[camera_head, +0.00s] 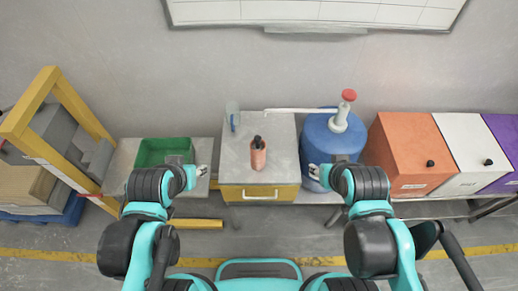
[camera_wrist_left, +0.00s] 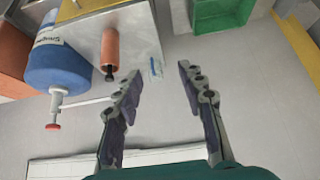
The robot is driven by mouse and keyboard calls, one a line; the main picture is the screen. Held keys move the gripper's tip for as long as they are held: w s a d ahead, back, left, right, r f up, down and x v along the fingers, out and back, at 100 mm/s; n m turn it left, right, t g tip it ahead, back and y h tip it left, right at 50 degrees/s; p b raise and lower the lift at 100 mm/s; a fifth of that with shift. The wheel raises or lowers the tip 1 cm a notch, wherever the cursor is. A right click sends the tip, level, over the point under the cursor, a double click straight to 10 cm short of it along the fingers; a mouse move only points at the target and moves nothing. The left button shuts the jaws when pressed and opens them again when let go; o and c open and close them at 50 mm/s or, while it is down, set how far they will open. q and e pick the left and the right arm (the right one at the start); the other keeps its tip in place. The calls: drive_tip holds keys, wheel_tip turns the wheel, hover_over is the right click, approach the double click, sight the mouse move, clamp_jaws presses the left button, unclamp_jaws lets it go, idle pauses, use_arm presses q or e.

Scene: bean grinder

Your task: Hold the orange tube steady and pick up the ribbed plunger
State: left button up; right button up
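The orange tube (camera_head: 258,159) stands on the grey top of a small cabinet between my arms. A dark piece (camera_head: 257,141), apparently the ribbed plunger, sticks out of its top end; its ribs are too small to make out. Both also show in the left wrist view, the tube (camera_wrist_left: 110,46) and the dark end (camera_wrist_left: 109,74). My left gripper (camera_head: 202,172) is left of the cabinet, apart from the tube. In the left wrist view its fingers (camera_wrist_left: 158,76) are spread with nothing between them. My right gripper (camera_head: 318,173) is right of the tube, near the blue jug; its opening is unclear.
The cabinet (camera_head: 230,170) also bears a clear bluish item (camera_head: 233,117) at its back left. A blue jug (camera_head: 325,140) with a red-topped pump (camera_head: 348,97) and long spout stands right. A green bin (camera_head: 160,152) is left. Orange (camera_head: 405,150), white and purple boxes stand far right.

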use_arm(q)
drive_tip(key=o, duration=0.4)
drive_tip(key=shift+s, duration=0.1)
drive_tip(key=o, duration=0.3)
drive_tip(key=shift+f, duration=0.1)
drive_tip(key=m+g+h+b, duration=0.6)
drive_tip(key=m+h+b, duration=0.3)
drive_tip(key=m+b, duration=0.4)
approach(253, 160)
drive_tip(key=w+f+m+h, duration=0.1)
drive_tip(key=w+f+m+h+b, duration=0.1)
drive_tip(key=f, duration=0.1)
drive_tip(key=w+f+m+g+b, duration=0.1)
drive_tip(key=m, duration=0.1)
drive_tip(key=shift+a+f+h, duration=0.35)
drive_tip(key=shift+f+h, duration=0.05)
drive_tip(key=shift+w+f+m, duration=0.1)
drive_tip(key=shift+f+m, duration=0.3)
drive_tip(key=shift+f, duration=0.15)
drive_tip(key=b+x, duration=0.3)
drive_tip(key=x, duration=0.6)
drive_tip(key=shift+d+f+b, duration=0.1)
drive_tip(key=shift+d+b, duration=0.3)
drive_tip(key=shift+d, duration=0.05)
